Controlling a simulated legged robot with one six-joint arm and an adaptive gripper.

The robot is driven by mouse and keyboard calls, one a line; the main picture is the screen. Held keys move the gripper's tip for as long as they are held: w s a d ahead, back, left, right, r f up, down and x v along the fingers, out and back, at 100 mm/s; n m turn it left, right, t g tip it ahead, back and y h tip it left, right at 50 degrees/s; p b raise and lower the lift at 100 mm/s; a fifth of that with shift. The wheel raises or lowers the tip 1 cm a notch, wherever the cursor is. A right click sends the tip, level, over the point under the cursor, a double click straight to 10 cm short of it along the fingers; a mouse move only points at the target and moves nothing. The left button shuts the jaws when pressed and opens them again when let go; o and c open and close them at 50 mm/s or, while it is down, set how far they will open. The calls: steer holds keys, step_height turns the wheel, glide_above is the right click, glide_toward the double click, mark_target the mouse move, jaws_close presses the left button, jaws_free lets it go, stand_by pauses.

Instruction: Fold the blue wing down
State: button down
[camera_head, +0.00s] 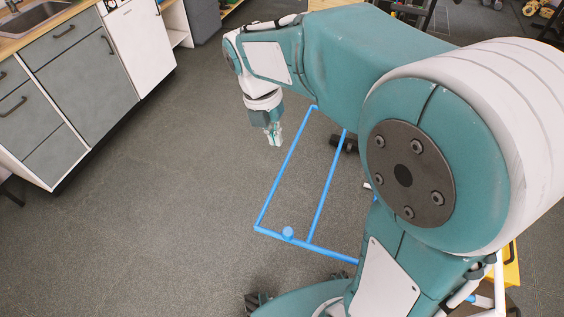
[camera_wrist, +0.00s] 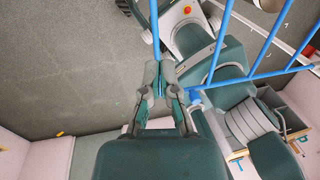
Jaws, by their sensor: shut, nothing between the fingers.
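The blue wing (camera_head: 283,170) is a frame of thin blue tubes. In the head view it reaches out to the left of my arm, with an outer tube, a parallel inner tube and a cross tube at the near end. Its right part is hidden behind my arm. My gripper (camera_head: 275,136) is shut and empty, pointing down, just left of the far end of the outer tube. In the wrist view my gripper (camera_wrist: 159,72) shows from behind, and the blue wing (camera_wrist: 219,42) lies beyond it and to its right. One blue tube runs behind the fingertips; I cannot tell if they touch.
A grey cabinet with a sink (camera_head: 80,75) stands along the left. A yellow part (camera_head: 512,266) shows at the lower right. The grey floor (camera_head: 150,220) left of the wing is clear.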

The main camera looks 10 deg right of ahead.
mark_target(281, 171)
steer(key=x, duration=0.8)
steer(key=shift+a+f, duration=0.3)
steer(key=shift+f, duration=0.1)
steer(key=shift+a, duration=0.1)
